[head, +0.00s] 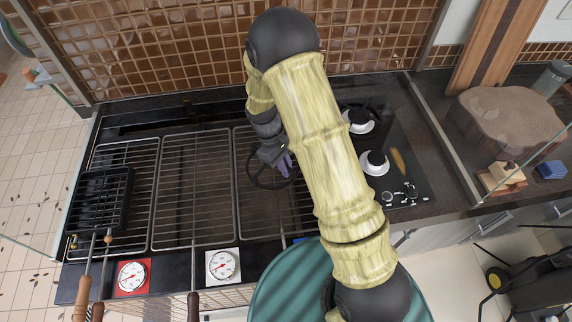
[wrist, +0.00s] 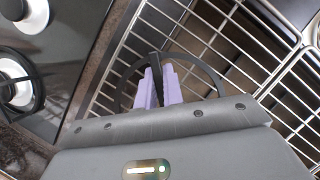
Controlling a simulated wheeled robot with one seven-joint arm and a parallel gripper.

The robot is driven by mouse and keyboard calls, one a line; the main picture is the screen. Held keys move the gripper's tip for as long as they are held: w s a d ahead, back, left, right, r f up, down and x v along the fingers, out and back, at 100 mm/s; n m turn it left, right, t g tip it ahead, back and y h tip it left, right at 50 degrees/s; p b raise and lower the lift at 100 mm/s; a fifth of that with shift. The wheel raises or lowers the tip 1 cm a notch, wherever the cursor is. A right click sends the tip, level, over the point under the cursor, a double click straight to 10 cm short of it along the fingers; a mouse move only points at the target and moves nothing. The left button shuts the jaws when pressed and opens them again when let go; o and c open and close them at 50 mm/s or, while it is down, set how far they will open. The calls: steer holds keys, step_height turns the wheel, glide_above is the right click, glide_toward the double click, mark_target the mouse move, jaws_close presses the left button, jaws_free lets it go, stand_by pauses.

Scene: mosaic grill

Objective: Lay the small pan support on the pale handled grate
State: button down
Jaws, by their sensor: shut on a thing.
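The small pan support is a thin black ring with prongs (head: 252,177). My gripper (head: 286,163) is shut on it, with purple fingers on one black bar. In the wrist view the ring (wrist: 218,78) arcs around the fingers (wrist: 159,87), and its near part is hidden by the gripper body. It is over the right-hand wire grate (head: 244,203); I cannot tell whether it touches. Pale wire grates also lie in the middle (head: 193,190) and at the left (head: 145,190). I cannot tell for sure which is the handled one.
A black grill basket (head: 103,200) lies on the left grate. Wooden handles (head: 81,298) stick out at the front. Two dials (head: 222,266) stand along the front edge. A dark hob with white burners (head: 375,163) is to the right. The middle grate is clear.

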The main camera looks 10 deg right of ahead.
steer(key=shift+f+b, duration=0.7)
steer(key=shift+f, duration=0.55)
steer(key=c, duration=1.5)
jaws_free()
steer(key=shift+o, duration=0.2)
steer(key=shift+r, duration=0.1)
steer(key=shift+r+p, duration=3.5)
steer(key=shift+r, duration=0.95)
steer(key=shift+f, duration=0.1)
